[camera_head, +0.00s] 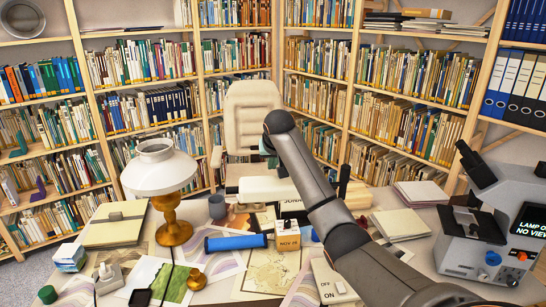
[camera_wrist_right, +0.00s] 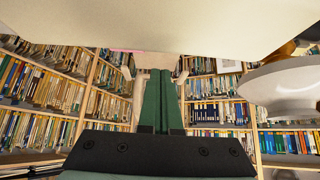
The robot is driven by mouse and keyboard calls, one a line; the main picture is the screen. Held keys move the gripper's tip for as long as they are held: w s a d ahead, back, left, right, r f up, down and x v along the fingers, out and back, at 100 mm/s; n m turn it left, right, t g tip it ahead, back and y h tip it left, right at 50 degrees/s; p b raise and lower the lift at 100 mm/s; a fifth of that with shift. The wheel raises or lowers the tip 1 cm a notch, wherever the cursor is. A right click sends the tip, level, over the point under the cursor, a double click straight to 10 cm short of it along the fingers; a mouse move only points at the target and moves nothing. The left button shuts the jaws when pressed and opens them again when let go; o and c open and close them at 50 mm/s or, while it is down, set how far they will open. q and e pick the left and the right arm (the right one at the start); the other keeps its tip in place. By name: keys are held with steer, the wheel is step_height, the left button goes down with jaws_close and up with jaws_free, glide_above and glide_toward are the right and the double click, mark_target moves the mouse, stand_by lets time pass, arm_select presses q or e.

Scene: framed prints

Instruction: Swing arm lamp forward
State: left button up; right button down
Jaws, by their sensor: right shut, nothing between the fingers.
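A lamp with a white shade and brass base (camera_head: 162,178) stands upright on the left of the desk; its pale shade shows at the right edge of the right wrist view (camera_wrist_right: 285,92). A long cream body (camera_head: 262,190) lies behind my right arm; I cannot tell whether it is part of an arm lamp. My right gripper (camera_wrist_right: 160,73) shows its green fingers shut and empty. In the head view it is mostly hidden behind my arm. A large cream surface (camera_wrist_right: 160,22) fills the top of the wrist view, close by. My left gripper is not in view.
A microscope unit with a screen reading in part "LAMP O" (camera_head: 507,225) stands at the right. A blue roll (camera_head: 236,242), papers (camera_head: 399,224) and a folder (camera_head: 114,223) lie on the desk. A cream chair (camera_head: 252,115) and bookshelves (camera_head: 405,110) stand behind.

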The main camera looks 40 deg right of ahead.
steer(key=shift+s+a, duration=0.45)
steer(key=shift+s, duration=0.2)
steer(key=shift+s+a, duration=0.4)
steer(key=shift+s, duration=0.25)
